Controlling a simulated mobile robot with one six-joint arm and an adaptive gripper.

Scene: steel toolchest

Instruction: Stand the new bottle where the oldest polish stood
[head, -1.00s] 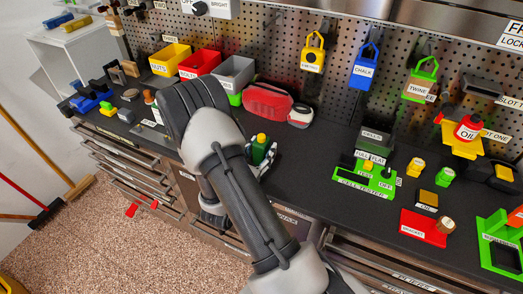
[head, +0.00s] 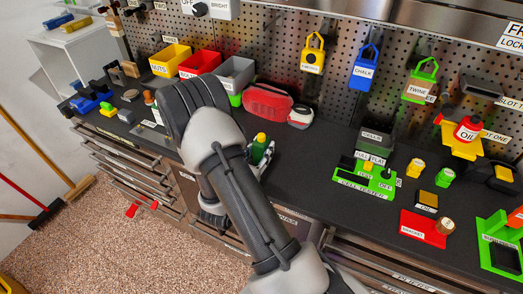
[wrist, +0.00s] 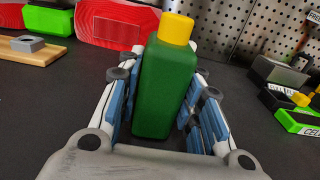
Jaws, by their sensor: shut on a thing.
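A green bottle (wrist: 165,88) with a yellow cap stands upright between the fingers of my gripper (wrist: 163,105) in the wrist view. The blue finger pads are on both sides of it, and my gripper is shut on it. In the head view the bottle (head: 260,139) shows only in part beside my arm, with my gripper (head: 262,153) around it over the black worktop (head: 325,198). My arm hides much of the worktop to its left. I cannot tell whether the bottle's base touches the worktop. No spot marked for polish can be made out.
A red case (head: 267,101) and a grey bin (head: 235,73) stand behind the bottle. A green cell tester (head: 364,182) lies to the right, with a red tray (head: 424,228) farther right. Bare worktop lies between the bottle and the tester.

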